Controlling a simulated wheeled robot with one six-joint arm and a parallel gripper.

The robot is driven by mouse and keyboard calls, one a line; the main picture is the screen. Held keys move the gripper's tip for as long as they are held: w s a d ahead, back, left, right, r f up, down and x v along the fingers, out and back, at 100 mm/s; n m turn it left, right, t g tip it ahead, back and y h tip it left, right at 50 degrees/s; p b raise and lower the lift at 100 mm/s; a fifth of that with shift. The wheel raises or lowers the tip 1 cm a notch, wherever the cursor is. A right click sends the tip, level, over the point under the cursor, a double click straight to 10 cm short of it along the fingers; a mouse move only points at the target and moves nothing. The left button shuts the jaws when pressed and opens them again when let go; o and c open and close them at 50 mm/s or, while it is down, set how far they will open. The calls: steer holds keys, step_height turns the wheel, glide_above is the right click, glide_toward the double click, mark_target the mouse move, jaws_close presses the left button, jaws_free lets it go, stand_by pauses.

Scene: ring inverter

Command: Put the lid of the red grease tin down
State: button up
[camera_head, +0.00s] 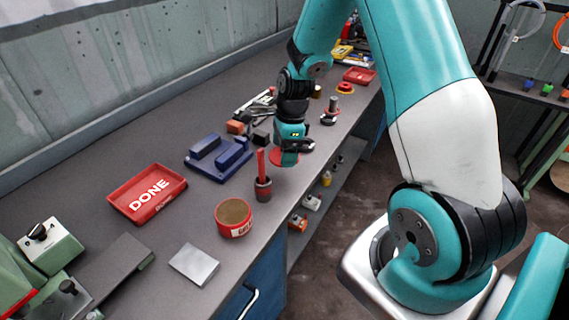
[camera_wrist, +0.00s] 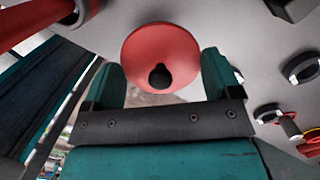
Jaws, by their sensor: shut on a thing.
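The red lid (camera_wrist: 150,45), a round disc with a dark knob, sits between the two fingers of my gripper (camera_wrist: 162,70) in the wrist view. My gripper is shut on it. In the head view the lid (camera_head: 278,158) shows partly behind my gripper (camera_head: 290,160), near the bench's front edge. I cannot tell whether it touches the bench. The red grease tin (camera_head: 234,228) stands open and upright on the bench, nearer the camera, its tan inside showing.
A dark cup (camera_head: 263,192) with a red handle stands between tin and lid. A blue block fixture (camera_head: 220,168), a red DONE tray (camera_head: 120,200) and a silver plate (camera_head: 194,265) lie on the bench (camera_head: 225,118). Bare bench surrounds the plate. Several small parts lie farther back.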

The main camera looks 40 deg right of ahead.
mark_target(283, 174)
steer(key=shift+f, duration=2.95)
steer(key=shift+f, duration=0.15)
steer(key=o, duration=0.7)
steer(key=shift+o, duration=0.2)
